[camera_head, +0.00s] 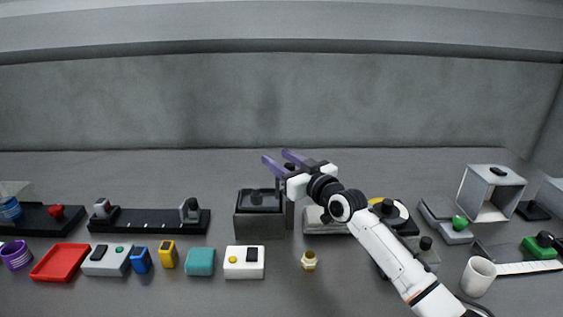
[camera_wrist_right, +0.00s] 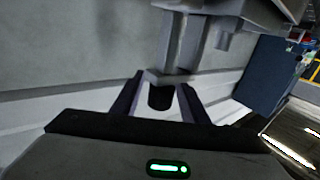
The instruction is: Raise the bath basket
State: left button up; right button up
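A dark grey box (camera_head: 260,226), which looks like the bath, stands left of the middle in the head view. A black piece with a small knob (camera_head: 256,196) sits in its top; I cannot tell if it is the basket. A dark upright post (camera_head: 290,213) stands at its right side. My right gripper (camera_head: 277,159) is above the box and post, its purple fingers apart. In the right wrist view, a grey bar with a dark end (camera_wrist_right: 160,97) shows between the spread fingers; I cannot tell if they touch it. My left gripper is out of view.
A white box with buttons (camera_head: 244,262), a teal block (camera_head: 200,262) and a brass-coloured piece (camera_head: 309,261) stand in front. A black rail fixture (camera_head: 150,222) is to the left. A white cup (camera_head: 478,276) and an open grey box (camera_head: 491,192) are at the right.

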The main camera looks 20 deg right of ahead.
jog(key=shift+f, duration=0.1)
jog(key=s, duration=0.3)
jog(key=s+d, duration=0.1)
jog(key=s, duration=0.2)
jog(key=s+d, duration=0.1)
jog(key=s, duration=0.3)
jog(key=shift+s, duration=0.1)
dwell(0.4)
